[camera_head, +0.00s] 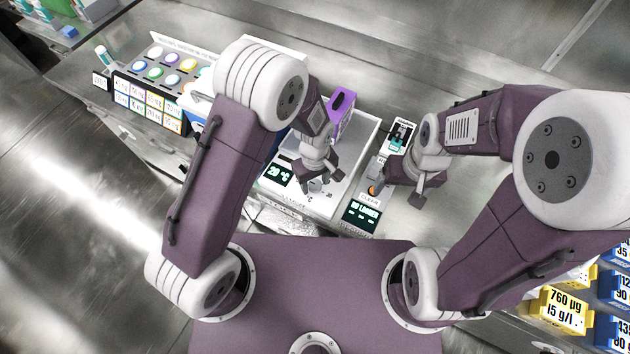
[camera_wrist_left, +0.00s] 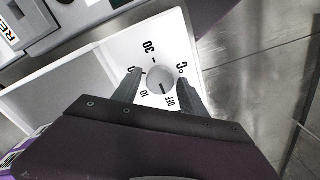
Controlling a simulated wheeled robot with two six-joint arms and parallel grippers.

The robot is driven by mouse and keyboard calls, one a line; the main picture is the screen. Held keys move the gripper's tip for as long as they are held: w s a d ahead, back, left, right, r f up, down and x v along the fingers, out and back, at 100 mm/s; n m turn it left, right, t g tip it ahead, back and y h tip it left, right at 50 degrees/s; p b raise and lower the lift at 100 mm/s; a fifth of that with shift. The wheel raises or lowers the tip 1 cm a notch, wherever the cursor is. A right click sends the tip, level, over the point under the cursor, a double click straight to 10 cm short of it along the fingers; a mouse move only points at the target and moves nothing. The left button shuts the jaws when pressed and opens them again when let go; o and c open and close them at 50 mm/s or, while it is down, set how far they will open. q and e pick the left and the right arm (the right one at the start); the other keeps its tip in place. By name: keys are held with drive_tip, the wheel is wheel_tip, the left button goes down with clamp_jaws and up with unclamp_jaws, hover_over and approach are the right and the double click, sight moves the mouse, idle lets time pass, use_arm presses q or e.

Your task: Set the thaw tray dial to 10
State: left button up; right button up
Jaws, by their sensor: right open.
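The thaw tray (camera_head: 338,205) is a white box on the bench, with a dark display (camera_head: 278,174) on its front panel that appears to read 20 °C. Its round grey dial (camera_wrist_left: 160,79) shows in the left wrist view, with printed marks 10, 30 and OFF around it. A dark line on the dial lies on the side toward OFF. My left gripper (camera_wrist_left: 160,88) is open, its fingers on either side of the dial with gaps visible. It also shows over the panel in the head view (camera_head: 319,186). My right gripper (camera_head: 405,192) is open and empty, right of the tray.
A purple-and-white box (camera_head: 342,103) stands in the tray's back. A device with a dark display (camera_head: 361,214) sits right of the tray, close to my right gripper. A rack of coloured caps (camera_head: 170,65) stands at the back left. Yellow and blue boxes (camera_head: 562,308) are at lower right.

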use_arm(q)
clamp_jaws()
drive_tip(key=shift+m, duration=0.3)
drive_tip(key=shift+r+m+p, duration=0.1)
drive_tip(key=shift+m+p, duration=0.2)
drive_tip(key=shift+m, duration=0.7)
drive_tip(key=m, duration=0.3)
drive_tip(key=shift+m+p, duration=0.3)
drive_tip(key=m, duration=0.5)
drive_tip(key=shift+w+p, duration=0.1)
drive_tip(key=shift+p, duration=0.25)
drive_tip(key=shift+m, duration=0.4)
